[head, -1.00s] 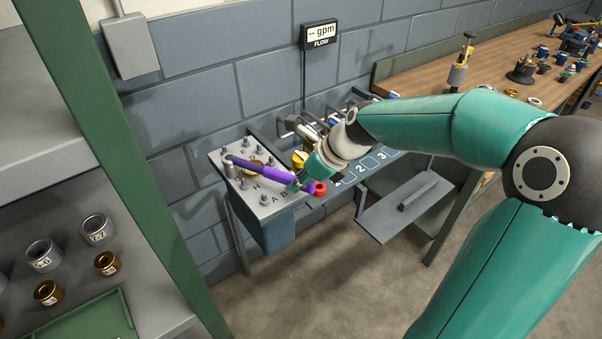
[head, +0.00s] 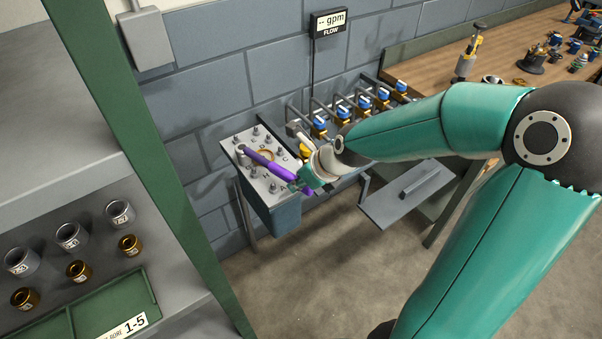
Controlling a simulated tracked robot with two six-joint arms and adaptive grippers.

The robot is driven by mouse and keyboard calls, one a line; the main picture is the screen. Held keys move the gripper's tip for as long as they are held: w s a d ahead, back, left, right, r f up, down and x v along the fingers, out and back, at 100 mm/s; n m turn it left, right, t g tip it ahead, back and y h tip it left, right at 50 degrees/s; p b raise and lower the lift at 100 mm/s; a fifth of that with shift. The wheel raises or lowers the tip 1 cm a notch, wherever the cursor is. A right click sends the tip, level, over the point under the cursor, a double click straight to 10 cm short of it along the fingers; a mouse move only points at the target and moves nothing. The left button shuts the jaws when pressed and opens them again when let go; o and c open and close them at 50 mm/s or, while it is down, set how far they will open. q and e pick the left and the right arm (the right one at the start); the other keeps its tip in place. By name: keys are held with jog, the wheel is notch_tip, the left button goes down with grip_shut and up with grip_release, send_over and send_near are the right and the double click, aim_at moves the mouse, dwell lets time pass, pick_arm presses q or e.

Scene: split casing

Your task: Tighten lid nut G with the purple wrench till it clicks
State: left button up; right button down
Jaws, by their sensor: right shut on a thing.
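The purple wrench (head: 265,163) lies slanted over the pale lid (head: 262,187) of the split casing, its head at the lid's left corner. A lid nut (head: 240,150) stands at that head; I cannot read its letter, nor tell how fully the jaw sits around it. My right gripper (head: 302,186) is shut on the wrench's handle, beyond the lid's right edge, and hides part of it. Other nuts on studs (head: 256,131) stand around the lid. My left gripper is not in view.
Blue-handled valves (head: 342,112) stand behind my right wrist. The flow display (head: 330,23) reads "-- gpm". A shelf with several bushings (head: 70,235) and a green tray (head: 140,283) is at the left. A wooden bench (head: 440,65) is at the right. Floor in front is clear.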

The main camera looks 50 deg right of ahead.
jog(key=shift+w+d+f+b, duration=0.1)
jog(key=shift+d+b, duration=0.3)
jog(key=shift+b, duration=0.1)
jog(key=shift+w+d+r+p, duration=0.1)
jog(key=shift+r+p, duration=1.45)
jog(key=shift+r, duration=1.15)
